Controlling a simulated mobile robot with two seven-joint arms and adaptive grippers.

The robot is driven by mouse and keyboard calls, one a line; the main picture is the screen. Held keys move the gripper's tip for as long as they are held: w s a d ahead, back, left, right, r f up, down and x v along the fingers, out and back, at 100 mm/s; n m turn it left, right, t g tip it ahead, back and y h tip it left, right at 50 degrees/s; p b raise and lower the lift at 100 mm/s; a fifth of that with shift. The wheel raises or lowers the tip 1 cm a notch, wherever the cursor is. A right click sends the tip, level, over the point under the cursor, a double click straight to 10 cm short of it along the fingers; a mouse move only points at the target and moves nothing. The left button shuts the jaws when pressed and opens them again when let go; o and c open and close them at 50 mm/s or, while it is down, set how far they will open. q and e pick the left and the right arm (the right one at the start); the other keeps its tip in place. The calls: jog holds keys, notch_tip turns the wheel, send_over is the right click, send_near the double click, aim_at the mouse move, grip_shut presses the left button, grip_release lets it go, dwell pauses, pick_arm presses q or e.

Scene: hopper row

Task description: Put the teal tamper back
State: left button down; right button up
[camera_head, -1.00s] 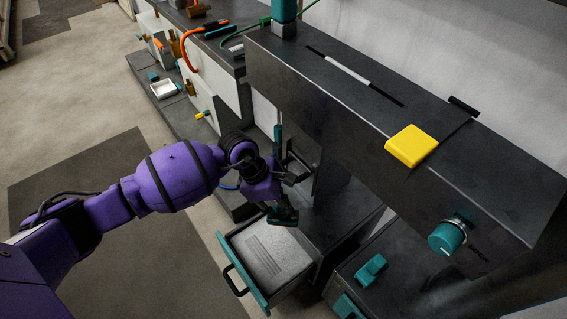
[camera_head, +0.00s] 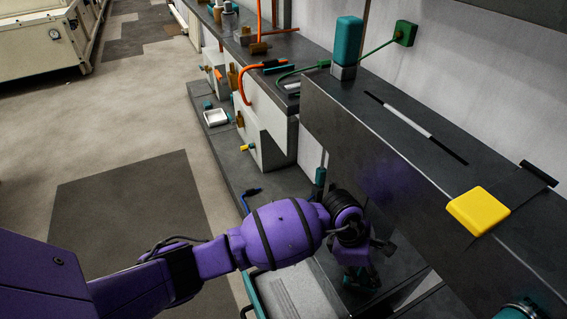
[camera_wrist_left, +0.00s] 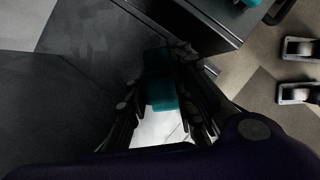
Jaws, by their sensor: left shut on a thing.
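My left gripper (camera_head: 362,278) is in front of the dark machine, to the right of the open drawer, and points downward. In the left wrist view the gripper (camera_wrist_left: 165,112) is shut on a teal block, which I take as the teal tamper (camera_wrist_left: 160,92). The fingers cover its sides, and its lower end is hard to make out. In the head view the held piece is mostly hidden by the dark fingers. My right gripper is not in view.
An open drawer with a teal front (camera_head: 256,297) lies below my left arm. A yellow block (camera_head: 478,211) sits on the dark beam (camera_head: 400,165). A teal cylinder (camera_head: 347,42) stands at its far end. A white tray (camera_head: 215,117) is on the left ledge. Floor is clear at left.

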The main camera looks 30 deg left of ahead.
pick_arm(q)
jog(key=shift+w+r, duration=0.2)
jog(key=shift+r, duration=0.05)
jog(key=c, duration=1.5)
grip_release()
jog(key=shift+f, duration=0.1)
jog(key=shift+r, duration=0.4)
jog(key=p+v, duration=0.2)
jog(key=v, duration=0.3)
jog(key=s+a, duration=0.1)
jog(key=a, duration=0.6)
jog(key=s+a, duration=0.1)
jog(key=a, duration=0.3)
jog(key=shift+s+a+f+p, duration=0.3)
jog(key=shift+a+f+p, duration=0.05)
jog(key=shift+p, duration=0.05)
